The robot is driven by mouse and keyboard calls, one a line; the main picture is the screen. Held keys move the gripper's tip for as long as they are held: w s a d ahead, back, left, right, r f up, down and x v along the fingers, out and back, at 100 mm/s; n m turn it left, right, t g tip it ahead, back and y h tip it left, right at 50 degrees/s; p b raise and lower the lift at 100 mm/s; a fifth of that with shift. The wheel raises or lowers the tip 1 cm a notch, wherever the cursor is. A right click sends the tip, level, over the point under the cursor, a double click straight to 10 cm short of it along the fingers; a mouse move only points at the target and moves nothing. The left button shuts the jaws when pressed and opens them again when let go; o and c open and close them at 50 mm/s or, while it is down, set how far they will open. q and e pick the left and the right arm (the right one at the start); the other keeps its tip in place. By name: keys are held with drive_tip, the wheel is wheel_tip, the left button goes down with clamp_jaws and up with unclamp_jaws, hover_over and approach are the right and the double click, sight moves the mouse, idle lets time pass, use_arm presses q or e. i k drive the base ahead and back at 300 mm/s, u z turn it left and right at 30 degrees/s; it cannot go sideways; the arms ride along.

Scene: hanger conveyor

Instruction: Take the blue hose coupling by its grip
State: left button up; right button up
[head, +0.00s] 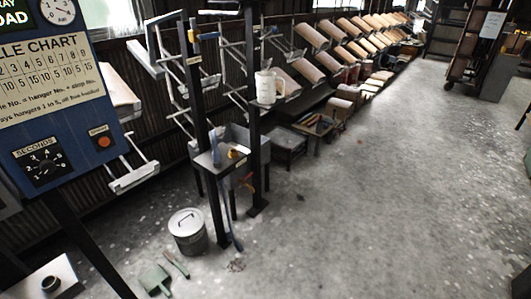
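A small upright blue piece (215,149) stands at the small grey shelf on the dark posts, left of the picture's middle. It may be the hose coupling, but it is too small to make out a grip. A dark bluish hose-like length (234,228) hangs below the shelf down to the floor. I cannot tell whether the two are joined. A yellow-orange item (235,153) lies on the shelf to the right of the blue piece. Neither of my grippers is in view.
A blue control panel (48,110) on a dark post fills the left. A lidded metal bin (188,230), a green dustpan (155,280) and a brush (176,264) are on the floor. A white mug-shaped object (266,87) is by the right post. The floor (370,210) to the right is clear.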

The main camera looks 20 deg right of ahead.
sight(216, 154)
drive_tip(key=z, duration=0.45)
drive_tip(key=i, duration=0.45)
drive_tip(key=z, duration=0.7)
drive_tip(key=i, duration=0.85)
drive_tip(key=u, duration=0.1)
